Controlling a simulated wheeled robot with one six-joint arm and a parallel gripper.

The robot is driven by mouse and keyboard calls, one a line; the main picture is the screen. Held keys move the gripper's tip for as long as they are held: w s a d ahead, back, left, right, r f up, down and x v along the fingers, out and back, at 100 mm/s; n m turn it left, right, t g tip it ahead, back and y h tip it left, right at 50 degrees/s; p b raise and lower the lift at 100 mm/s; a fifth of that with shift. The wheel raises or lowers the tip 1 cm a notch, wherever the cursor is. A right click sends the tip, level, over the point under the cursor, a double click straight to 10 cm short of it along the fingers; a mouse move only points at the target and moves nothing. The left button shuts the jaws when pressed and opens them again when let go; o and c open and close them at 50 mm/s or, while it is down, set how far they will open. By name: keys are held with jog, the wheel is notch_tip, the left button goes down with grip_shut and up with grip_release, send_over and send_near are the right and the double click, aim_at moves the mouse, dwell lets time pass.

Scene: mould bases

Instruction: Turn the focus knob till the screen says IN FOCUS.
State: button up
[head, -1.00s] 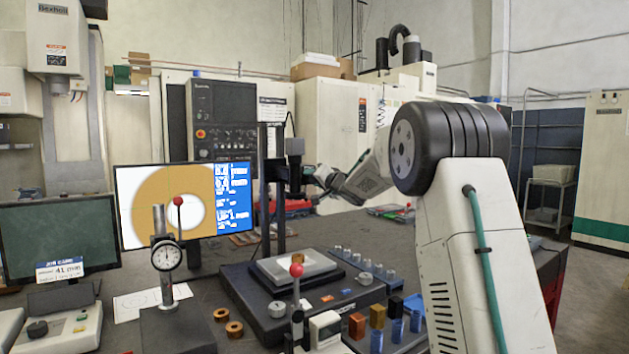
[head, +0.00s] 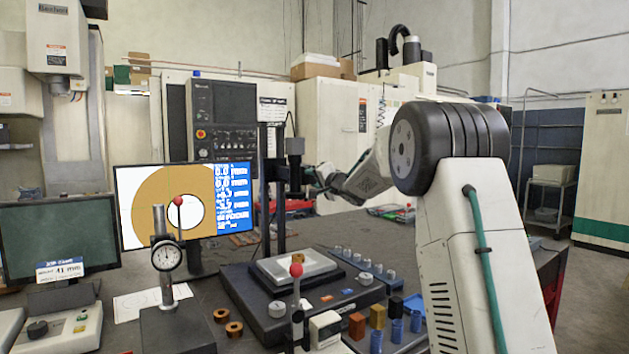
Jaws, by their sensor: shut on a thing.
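The screen (head: 145,225) stands at the left centre. It shows a tan ring with a white hole and crisp edges. The blue panel (head: 233,200) on its right side carries white text too small to read surely, so I cannot tell if it says IN FOCUS. The measuring microscope has a dark upright column (head: 279,225) with a black head (head: 294,172) above its stage (head: 292,268). My gripper (head: 316,183) reaches in from the right and is shut at the right side of that head, on the focus knob. The knob itself is mostly hidden by the jaws.
A dial gauge (head: 166,256) on a stand with a red ball is in front of the screen. Two brass rings (head: 234,329) lie on the bench near it. Several small coloured blocks (head: 377,315) and metal cylinders stand to the right of the stage.

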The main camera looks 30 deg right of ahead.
jog(key=o, duration=1)
jog(key=shift+s, duration=0.1)
jog(key=s, duration=0.7)
jog(key=shift+s+d, duration=0.2)
jog(key=shift+s, duration=0.1)
